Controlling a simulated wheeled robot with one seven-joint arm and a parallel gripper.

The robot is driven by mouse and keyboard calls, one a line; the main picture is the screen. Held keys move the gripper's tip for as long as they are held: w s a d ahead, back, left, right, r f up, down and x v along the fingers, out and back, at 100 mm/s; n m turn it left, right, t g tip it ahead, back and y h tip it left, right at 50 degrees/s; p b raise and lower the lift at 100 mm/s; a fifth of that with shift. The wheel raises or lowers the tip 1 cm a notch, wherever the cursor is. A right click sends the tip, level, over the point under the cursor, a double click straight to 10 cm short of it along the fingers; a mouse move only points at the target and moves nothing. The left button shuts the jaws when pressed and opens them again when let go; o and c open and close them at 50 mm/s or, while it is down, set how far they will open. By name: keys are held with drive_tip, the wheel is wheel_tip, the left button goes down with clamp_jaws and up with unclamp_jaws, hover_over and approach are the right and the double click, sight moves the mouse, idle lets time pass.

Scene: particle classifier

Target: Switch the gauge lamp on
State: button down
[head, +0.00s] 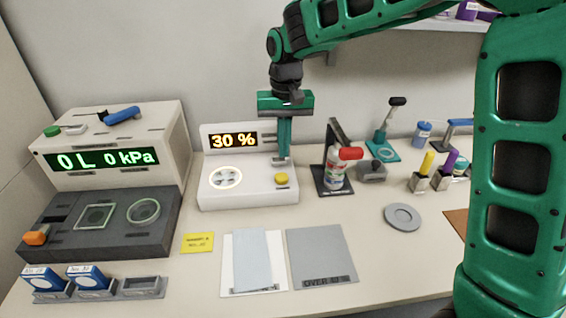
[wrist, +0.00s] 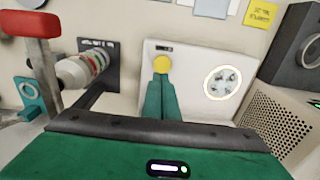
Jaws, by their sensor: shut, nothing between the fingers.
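A white gauge unit (head: 245,196) stands at the back middle of the bench, with an orange "30 %" display (head: 234,141). A round window (head: 226,177) on its top left has a bright, glowing ring; it also shows in the wrist view (wrist: 222,83). A yellow button (head: 281,180) is on its right front, and in the wrist view the button (wrist: 162,64) lies just beyond my fingertips. My gripper (head: 282,160) is shut and empty, pointing down over the unit's right side. Whether the fingertips touch the unit is unclear.
A beige machine (head: 115,150) with a green "0 L 0 kPa" display stands left.

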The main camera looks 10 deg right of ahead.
drive_tip(key=shift+r, duration=2.7)
drive_tip(key=shift+s, duration=0.1)
